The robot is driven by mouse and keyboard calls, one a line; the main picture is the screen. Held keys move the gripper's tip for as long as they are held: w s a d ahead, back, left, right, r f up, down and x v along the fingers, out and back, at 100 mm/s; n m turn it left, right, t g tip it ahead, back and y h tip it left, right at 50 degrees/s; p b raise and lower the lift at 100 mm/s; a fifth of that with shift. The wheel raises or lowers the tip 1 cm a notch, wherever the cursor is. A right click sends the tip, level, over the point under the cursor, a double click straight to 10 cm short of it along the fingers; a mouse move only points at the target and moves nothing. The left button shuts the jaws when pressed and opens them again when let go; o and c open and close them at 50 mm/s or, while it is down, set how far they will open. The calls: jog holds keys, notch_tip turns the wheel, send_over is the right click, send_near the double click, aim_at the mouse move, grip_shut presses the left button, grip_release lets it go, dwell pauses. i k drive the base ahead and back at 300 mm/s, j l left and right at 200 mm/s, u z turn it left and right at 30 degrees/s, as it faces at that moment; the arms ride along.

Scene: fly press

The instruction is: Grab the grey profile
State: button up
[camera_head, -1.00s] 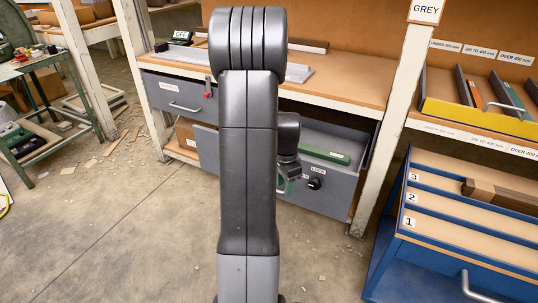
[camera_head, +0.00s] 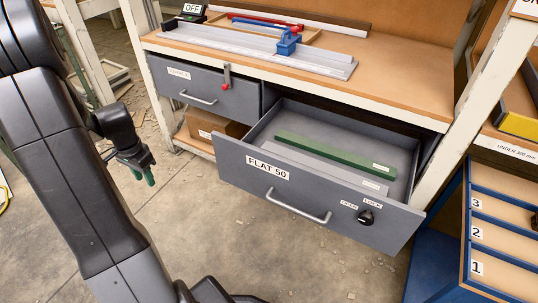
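The grey profile (camera_head: 325,167) is a long flat light-grey bar with a small white label at its right end. It lies in the open drawer (camera_head: 300,205) marked FLAT 50, alongside a green profile (camera_head: 335,155) behind it. My gripper (camera_head: 144,177), with green fingertips, hangs left of the drawer, outside it and apart from the profile. It points downward, its fingertips look separated, and nothing shows between them.
Above the drawer is a bench (camera_head: 400,75) with a grey rail and blue clamp (camera_head: 288,42). A closed drawer (camera_head: 205,90) is to the left. A blue rack (camera_head: 500,235) with numbered slots stands right. The floor before the drawer is clear.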

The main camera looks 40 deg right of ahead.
aim_at(335, 171)
jog(key=i+j+z, duration=0.15)
jog(key=i, duration=0.45)
jog(key=i+z, duration=0.15)
jog(key=z, duration=0.35)
jog(key=i+z, duration=0.1)
jog(key=z, duration=0.4)
jog(key=i+z, duration=0.15)
jog(key=z, duration=0.35)
jog(key=i+z, duration=0.2)
jog(key=z, duration=0.3)
jog(key=i+j+z, duration=0.1)
jog(key=z, duration=0.4)
jog(key=i+j+z, duration=0.2)
jog(key=z, duration=0.25)
jog(key=i, duration=0.1)
